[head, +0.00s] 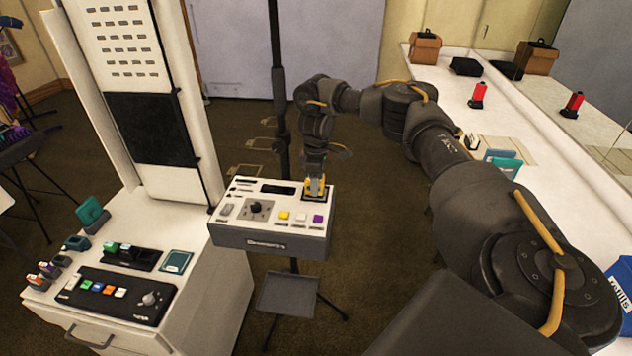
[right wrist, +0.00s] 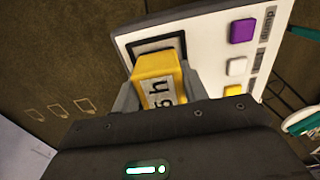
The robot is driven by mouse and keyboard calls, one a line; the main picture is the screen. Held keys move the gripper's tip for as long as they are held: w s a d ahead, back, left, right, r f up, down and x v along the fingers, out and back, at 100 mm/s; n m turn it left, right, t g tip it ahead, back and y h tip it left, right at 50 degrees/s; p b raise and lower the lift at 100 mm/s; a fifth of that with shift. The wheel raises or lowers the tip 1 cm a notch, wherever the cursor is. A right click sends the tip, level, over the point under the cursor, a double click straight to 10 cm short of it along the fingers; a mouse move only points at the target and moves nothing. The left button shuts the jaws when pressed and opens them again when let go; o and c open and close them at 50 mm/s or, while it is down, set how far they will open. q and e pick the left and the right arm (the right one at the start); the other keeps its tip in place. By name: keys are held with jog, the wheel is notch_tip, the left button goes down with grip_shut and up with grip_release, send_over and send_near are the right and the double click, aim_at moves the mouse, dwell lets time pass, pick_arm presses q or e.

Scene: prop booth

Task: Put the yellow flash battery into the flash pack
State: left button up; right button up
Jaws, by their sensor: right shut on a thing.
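The flash pack (head: 272,238) is a white-topped box with a dark front, a knob and coloured buttons, on a stand in the middle of the head view. Its dark-framed slot (right wrist: 160,46) shows in the right wrist view. The yellow battery (right wrist: 160,80) is between the fingers of my right gripper (right wrist: 158,92), its far end at the slot. I cannot tell how deep it sits. In the head view my right gripper (head: 315,186) is over the pack's back right corner, shut on the battery. My left gripper is not in view.
A white cabinet on the left carries a control panel (head: 115,294) and small coloured items. A white counter (head: 525,115) with a mirror runs along the right, holding a brown box (head: 425,48) and a red bottle (head: 477,95). A black pole (head: 276,80) rises behind the pack.

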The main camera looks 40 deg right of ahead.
jog(key=shift+a, duration=0.1)
jog(key=o, duration=1.2)
jog(key=shift+f, duration=0.15)
notch_tip(320, 180, up, 12)
jog(key=shift+r+p, duration=0.2)
jog(key=shift+p, duration=0.2)
jog(key=shift+s+f, duration=0.1)
